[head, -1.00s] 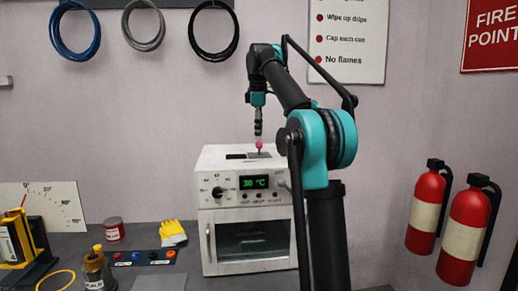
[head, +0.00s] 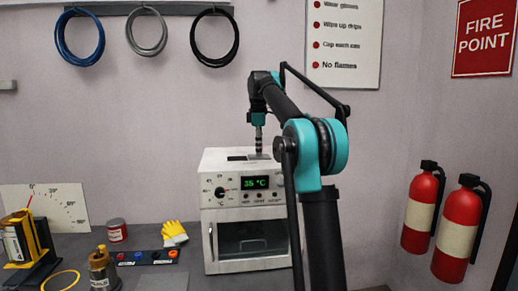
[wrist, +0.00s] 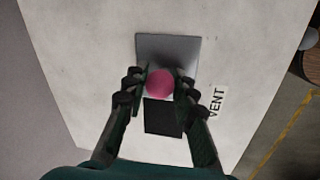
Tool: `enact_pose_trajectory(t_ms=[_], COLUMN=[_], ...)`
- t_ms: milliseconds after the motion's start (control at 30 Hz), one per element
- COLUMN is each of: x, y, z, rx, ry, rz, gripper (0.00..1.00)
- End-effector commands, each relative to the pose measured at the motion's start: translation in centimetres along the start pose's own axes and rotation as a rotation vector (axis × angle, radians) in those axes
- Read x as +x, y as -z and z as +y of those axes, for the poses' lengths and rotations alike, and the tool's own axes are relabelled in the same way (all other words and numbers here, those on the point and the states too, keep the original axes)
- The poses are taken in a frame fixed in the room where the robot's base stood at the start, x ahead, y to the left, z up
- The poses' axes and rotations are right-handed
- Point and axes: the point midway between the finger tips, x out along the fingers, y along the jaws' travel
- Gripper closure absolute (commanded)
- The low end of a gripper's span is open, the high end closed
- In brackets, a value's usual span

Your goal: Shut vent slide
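A white oven-like box (head: 221,190) stands on the bench with a small vent in its top. In the wrist view, a grey slide plate (wrist: 181,48) carries a pink round knob (wrist: 160,83). A dark rectangular vent opening (wrist: 164,118) lies uncovered beside the plate, on the side nearer my gripper's base. My gripper (wrist: 161,78) is over the box top, with one finger on each side of the knob. The fingertips are very close to it; whether they press on it cannot be told. In the head view my gripper (head: 259,152) hides the knob.
A "VENT" label (wrist: 216,102) is beside the opening. The box front has a dial and a green display (head: 255,183) reading 35 °C. Yellow gloves (head: 174,234), a red can (head: 116,230) and a button strip stand left. Two fire extinguishers (head: 456,232) are at the right.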

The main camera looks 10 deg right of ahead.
Motion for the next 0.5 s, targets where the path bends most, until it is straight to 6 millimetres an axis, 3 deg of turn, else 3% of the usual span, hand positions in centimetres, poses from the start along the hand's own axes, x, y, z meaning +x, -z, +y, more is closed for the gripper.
enact_pose_trajectory(t_ms=[167,500], x=[-0.01,-0.04], y=[0.0,0.68], z=[-0.02,-0.13], rx=[0.0,-0.001], ry=[0.0,0.0], rz=[0.0,0.0], gripper=[1.0,1.0])
